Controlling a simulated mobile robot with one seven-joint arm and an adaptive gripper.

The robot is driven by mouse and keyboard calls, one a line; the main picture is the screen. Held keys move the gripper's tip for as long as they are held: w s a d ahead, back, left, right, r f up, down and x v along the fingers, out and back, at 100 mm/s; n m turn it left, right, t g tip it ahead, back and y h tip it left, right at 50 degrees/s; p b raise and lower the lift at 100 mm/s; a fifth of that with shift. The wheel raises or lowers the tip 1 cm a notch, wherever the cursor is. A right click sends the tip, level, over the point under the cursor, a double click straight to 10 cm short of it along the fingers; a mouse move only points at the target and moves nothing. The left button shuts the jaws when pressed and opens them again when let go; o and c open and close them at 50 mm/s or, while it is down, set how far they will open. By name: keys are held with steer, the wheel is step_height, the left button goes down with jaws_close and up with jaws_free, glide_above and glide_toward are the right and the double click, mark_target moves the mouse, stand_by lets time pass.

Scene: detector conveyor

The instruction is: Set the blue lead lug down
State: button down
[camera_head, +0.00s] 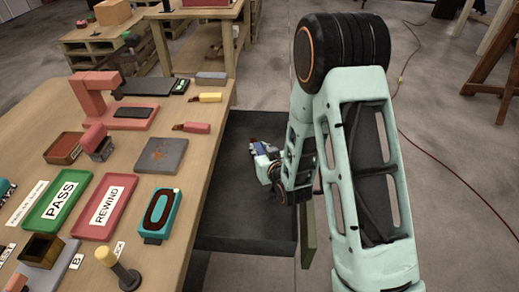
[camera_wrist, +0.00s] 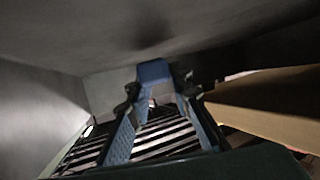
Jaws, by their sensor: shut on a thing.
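My gripper (camera_wrist: 154,92) is shut on the blue lead lug (camera_wrist: 153,71), which sits between the fingertips in the wrist view. In the head view my gripper (camera_head: 264,158) is low over the dark grey tray (camera_head: 228,222) beside the table, near its far right part. Only small blue and red bits show at the gripper there, and my arm hides much of it. I cannot tell whether the lug touches the tray floor.
The wooden table (camera_head: 205,155) stands left of the tray. It carries a green PASS tray (camera_head: 62,212), a red REWIND tray (camera_head: 103,222), a teal ring-topped block (camera_head: 160,213) and a grey plate (camera_head: 160,155). A red cable (camera_head: 440,165) lies on the floor at right.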

steer(key=c, duration=1.7)
jaws_free()
steer(key=shift+c, duration=0.2)
steer(key=shift+r+p, duration=0.85)
steer(key=shift+p, duration=0.3)
steer(key=p+v, duration=0.3)
steer(key=v, duration=0.6)
steer(key=shift+p+v, duration=1.35)
steer(key=shift+p, duration=1.95)
steer(key=shift+s+f, duration=0.15)
steer(key=shift+f, duration=0.15)
